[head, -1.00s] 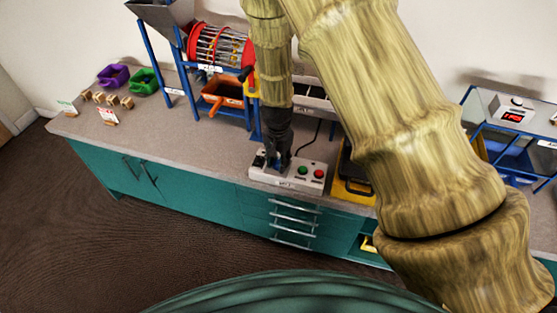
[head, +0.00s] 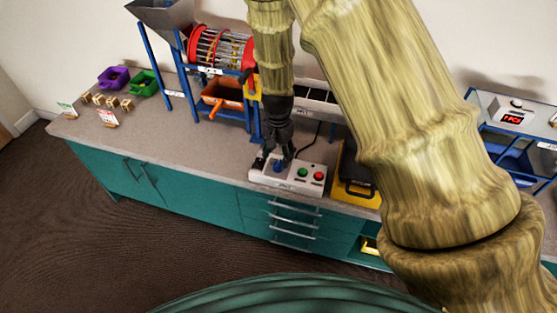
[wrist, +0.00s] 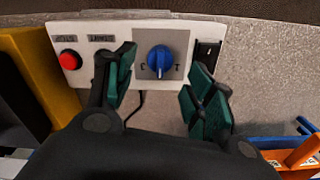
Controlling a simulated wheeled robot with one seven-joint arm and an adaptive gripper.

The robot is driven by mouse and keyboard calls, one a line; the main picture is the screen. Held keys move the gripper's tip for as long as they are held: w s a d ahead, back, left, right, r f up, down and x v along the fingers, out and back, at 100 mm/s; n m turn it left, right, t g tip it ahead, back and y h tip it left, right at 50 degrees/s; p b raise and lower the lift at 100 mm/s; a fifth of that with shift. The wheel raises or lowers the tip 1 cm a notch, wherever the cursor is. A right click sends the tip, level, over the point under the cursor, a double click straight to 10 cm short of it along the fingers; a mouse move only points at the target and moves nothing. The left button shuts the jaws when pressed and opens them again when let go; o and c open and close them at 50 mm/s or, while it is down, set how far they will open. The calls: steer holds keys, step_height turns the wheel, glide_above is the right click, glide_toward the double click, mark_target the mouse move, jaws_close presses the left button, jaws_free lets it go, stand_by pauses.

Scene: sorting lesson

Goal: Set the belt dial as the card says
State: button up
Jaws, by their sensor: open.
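The blue belt dial (head: 279,166) is on the white control box (head: 258,177) at the counter's front edge. In the wrist view the dial (wrist: 160,59) sits on a grey plate between marks that look like 3 and 1; its knob stands roughly upright in the picture, and I cannot tell its exact setting. My gripper (head: 277,153) is just above the dial. In the wrist view my gripper (wrist: 165,75) is open, its green-padded fingers apart on either side of the dial and holding nothing. Two small cards, one white with red (head: 108,118) and one greenish (head: 66,109), stand at the left; their writing is unreadable.
Beside the dial are a green button (head: 302,172), a red button (head: 319,176) and a black switch (wrist: 207,50). A red-ended drum machine (head: 222,47) stands behind, with an orange chute. Purple (head: 113,77) and green (head: 145,83) bins and wooden blocks are at left. A yellow tray (head: 352,197) is right.

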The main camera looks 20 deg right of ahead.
mark_target(279, 163)
step_height(279, 163, up, 7)
steer(key=shift+r, duration=0.15)
stand_by(0.7)
